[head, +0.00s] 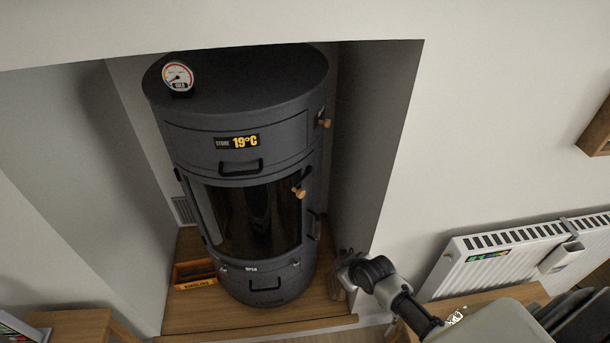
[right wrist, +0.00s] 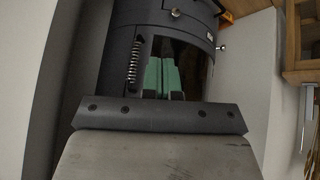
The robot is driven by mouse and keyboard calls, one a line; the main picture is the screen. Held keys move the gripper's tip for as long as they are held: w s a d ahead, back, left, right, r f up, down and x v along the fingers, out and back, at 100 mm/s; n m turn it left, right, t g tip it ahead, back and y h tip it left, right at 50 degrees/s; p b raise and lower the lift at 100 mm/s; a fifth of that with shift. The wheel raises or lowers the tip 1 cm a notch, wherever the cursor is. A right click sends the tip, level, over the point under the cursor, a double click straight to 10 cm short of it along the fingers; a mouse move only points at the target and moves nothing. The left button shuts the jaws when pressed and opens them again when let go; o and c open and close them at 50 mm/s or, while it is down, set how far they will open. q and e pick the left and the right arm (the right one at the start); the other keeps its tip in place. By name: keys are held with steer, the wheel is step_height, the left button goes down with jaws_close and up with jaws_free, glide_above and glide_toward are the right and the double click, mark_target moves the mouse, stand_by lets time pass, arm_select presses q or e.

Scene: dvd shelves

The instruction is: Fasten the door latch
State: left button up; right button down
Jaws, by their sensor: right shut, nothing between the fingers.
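The dark grey cylindrical stove (head: 240,105) stands upright in the alcove. Its curved glass door (head: 255,215) looks closed, though a small gap would be hard to see. A wooden-knobbed handle (head: 299,191) sticks out at the door's right edge; I cannot tell whether it is the latch or whether it is fastened. My right gripper (head: 343,266) is right of the stove's lower part, apart from the handle. In the right wrist view its green fingers (right wrist: 161,76) are shut and empty before the stove body (right wrist: 180,20). My left gripper is not in view.
The alcove's right wall (head: 365,140) stands close beside the stove. A kindling box (head: 195,284) sits on the wooden hearth (head: 185,318) at left. A white radiator (head: 500,262) is at right. A coiled spring handle (right wrist: 133,62) shows on the stove's side.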

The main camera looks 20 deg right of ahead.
arm_select(q)
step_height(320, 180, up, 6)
steer(key=p, duration=0.4)
steer(key=shift+p, duration=0.35)
arm_select(e)
steer(key=w+a+r+n+t+y, duration=0.1)
steer(key=w+r, duration=0.2)
steer(key=r, duration=1.2)
steer(key=w+a+r+n+t+y, duration=0.1)
steer(key=w+a+r+n, duration=0.1)
steer(key=r, duration=1.2)
steer(key=shift+w+a+r+n+t+y, duration=0.2)
steer(key=shift+w+r+n+t+y, duration=0.1)
steer(key=shift+w+r+t, duration=0.1)
steer(key=shift+f, duration=0.1)
steer(key=p, duration=0.2)
glide_toward(296, 189)
steer(key=w+a, duration=0.2)
steer(key=w, duration=0.1)
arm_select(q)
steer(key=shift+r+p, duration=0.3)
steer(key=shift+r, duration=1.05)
arm_select(e)
steer(key=shift+w+d+f, duration=0.1)
steer(key=shift+w+f, duration=0.15)
steer(key=shift+f, duration=0.55)
steer(key=shift+w+d+f, duration=0.1)
steer(key=shift+w+f, duration=0.1)
steer(key=shift+f, duration=0.6)
